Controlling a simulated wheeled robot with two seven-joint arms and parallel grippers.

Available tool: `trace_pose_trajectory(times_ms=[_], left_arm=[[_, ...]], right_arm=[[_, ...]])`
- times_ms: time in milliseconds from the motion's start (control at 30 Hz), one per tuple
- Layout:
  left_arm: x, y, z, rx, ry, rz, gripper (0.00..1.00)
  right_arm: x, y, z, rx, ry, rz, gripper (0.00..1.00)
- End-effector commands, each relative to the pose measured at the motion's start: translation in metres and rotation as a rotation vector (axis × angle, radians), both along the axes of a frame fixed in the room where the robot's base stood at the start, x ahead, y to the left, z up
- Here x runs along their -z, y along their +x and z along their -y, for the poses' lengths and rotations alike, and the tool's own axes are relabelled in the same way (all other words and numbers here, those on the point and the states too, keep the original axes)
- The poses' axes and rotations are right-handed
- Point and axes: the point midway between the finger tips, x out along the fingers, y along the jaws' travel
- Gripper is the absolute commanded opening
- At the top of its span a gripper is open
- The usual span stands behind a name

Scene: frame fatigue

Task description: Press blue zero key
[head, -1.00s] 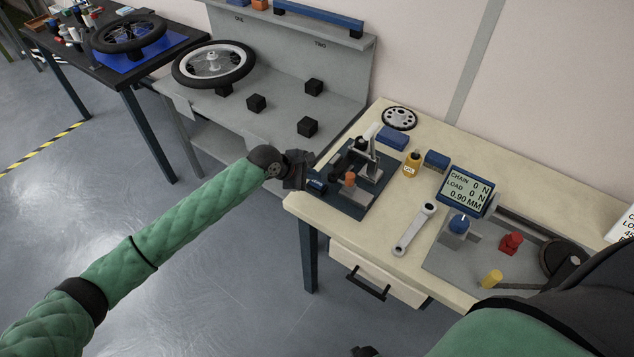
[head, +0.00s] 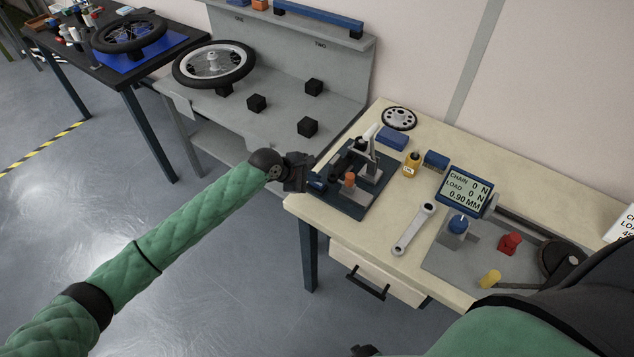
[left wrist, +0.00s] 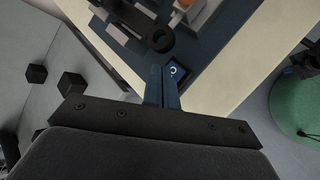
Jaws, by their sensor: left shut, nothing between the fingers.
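The blue zero key shows in the left wrist view as a small dark blue square with a pale ring mark (left wrist: 175,71), near the corner of the dark blue base plate (left wrist: 208,55). My left gripper (left wrist: 161,76) is shut and empty, its fingertips right beside the key in that view. I cannot tell whether they touch it. In the head view, my left gripper (head: 314,184) is at the near left edge of the fixture's base plate (head: 352,203). The key cannot be told apart from the fingertips there.
The fixture has an orange-topped post (head: 349,180) and a grey arm close to my gripper. A grey stand (head: 215,110) is to the left.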

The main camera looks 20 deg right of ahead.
Motion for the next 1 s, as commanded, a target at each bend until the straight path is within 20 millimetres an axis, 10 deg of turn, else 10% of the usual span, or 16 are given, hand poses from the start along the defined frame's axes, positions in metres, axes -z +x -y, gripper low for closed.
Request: trace_pose_trajectory(times_ms=[1000], left_arm=[[0.0084,-0.0001,0.0001,0.000,0.000,0.000,0.00]], right_arm=[[-0.0029,0.0002,0.0001,0.000,0.000,0.000,0.00]])
